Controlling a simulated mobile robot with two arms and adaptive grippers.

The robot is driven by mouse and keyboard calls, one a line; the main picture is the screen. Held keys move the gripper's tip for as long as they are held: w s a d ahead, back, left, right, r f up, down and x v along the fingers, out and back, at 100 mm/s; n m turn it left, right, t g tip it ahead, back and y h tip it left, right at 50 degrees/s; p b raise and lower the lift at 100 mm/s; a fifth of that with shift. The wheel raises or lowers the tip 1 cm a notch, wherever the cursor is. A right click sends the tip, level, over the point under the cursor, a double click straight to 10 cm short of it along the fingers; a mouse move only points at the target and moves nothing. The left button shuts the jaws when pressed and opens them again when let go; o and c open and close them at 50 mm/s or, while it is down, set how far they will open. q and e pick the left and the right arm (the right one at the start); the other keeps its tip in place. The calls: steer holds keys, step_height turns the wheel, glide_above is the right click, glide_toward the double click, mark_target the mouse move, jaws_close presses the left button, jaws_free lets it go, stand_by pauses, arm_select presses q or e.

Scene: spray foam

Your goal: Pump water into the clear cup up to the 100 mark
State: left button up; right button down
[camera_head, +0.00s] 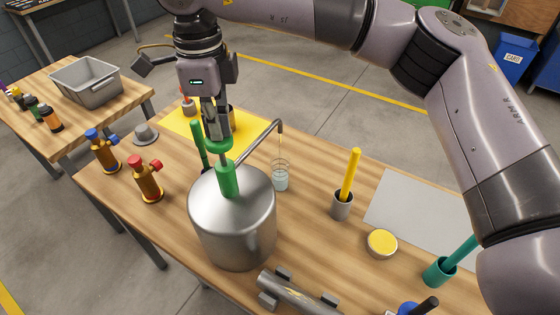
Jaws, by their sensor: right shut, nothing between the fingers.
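A silver metal pump canister (236,225) stands on the wooden table, with a green collar (228,180) and a green plunger knob (218,146) on a thin rod above it. Its bent spout (262,139) reaches right. The clear cup (280,174) stands upright below the spout's tip, with mark rings and pale bluish water in its lower part. The mark figures are too small to read. My right gripper (217,132) points down with shut, empty fingers, right at the top of the green knob; I cannot tell if they touch. My left gripper is not in view.
Right of the cup are a metal holder (342,206) with a yellow stick, a round yellow tin (382,243) and a grey sheet (420,212). Brown bottles (149,183) stand at left. A grey clamp-like part (297,293) lies in front. A grey bin (86,82) is on another table.

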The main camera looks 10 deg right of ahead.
steer(key=shift+f, duration=0.35)
steer(key=shift+r, duration=0.15)
step_height(320, 180, up, 9)
steer(key=p, duration=0.5)
stand_by(0.9)
